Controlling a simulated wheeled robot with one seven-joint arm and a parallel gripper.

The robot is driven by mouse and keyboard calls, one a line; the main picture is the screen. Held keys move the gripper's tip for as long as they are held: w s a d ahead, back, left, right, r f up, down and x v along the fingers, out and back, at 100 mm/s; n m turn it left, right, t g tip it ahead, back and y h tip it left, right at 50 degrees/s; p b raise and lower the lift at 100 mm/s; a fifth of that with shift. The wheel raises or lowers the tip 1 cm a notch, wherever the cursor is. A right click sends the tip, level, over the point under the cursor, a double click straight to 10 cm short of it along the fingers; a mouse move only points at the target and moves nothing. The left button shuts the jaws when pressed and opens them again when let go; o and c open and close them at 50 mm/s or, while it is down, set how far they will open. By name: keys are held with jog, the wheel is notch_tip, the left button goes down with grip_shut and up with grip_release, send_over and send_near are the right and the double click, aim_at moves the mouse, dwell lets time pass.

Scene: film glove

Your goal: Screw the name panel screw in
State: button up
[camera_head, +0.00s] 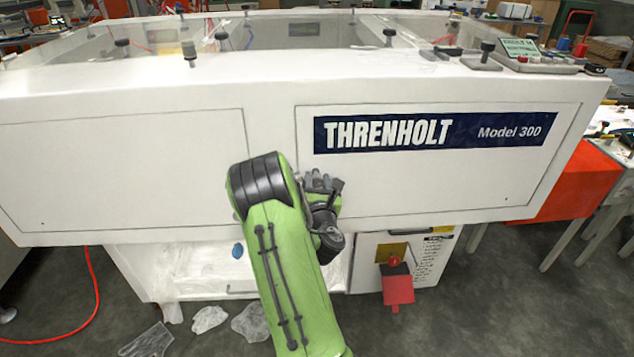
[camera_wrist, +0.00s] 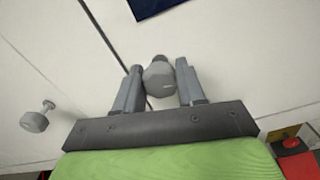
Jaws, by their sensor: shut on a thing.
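The name panel (camera_head: 400,185) is the right white front panel, with a dark blue THRENHOLT Model 300 plate (camera_head: 435,133). My gripper (camera_head: 322,184) is at the panel's lower left, by the gap between the two front panels. In the wrist view its two grey fingers (camera_wrist: 159,72) are shut on a grey knobbed screw (camera_wrist: 160,82). The screw's head faces the camera. Its shaft and tip are hidden, so I cannot tell how deep it sits. In the head view my arm and gripper hide the screw.
A second grey screw (camera_wrist: 36,118) sticks out of the white front at left in the wrist view. A red tag (camera_head: 397,284) hangs on the cabinet below. Clear plastic sheets (camera_head: 210,319) lie on the floor. A control box (camera_head: 540,60) stands on the machine's top right.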

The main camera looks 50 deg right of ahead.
jog(key=m, duration=1.3)
jog(key=shift+s+m, duration=0.1)
jog(key=shift+m, duration=0.3)
jog(key=m+p, duration=0.1)
jog(key=m, duration=0.5)
jog(key=shift+f, duration=0.1)
jog(key=m, duration=0.6)
jog(key=shift+f+m+p, duration=0.1)
jog(key=shift+m+p, duration=0.2)
jog(key=shift+p, duration=0.1)
jog(key=m+p, duration=0.1)
jog(key=m, duration=0.5)
jog(key=m+p, duration=0.1)
jog(key=m, duration=0.5)
jog(key=shift+a+m+p, duration=0.1)
jog(key=shift+m+p, duration=0.2)
jog(key=shift+p, duration=0.1)
jog(key=m+p, duration=0.1)
jog(key=m, duration=0.8)
jog(key=m+p, duration=0.1)
jog(key=m, duration=0.2)
jog(key=shift+w+m, duration=0.2)
jog(key=shift+m, duration=0.1)
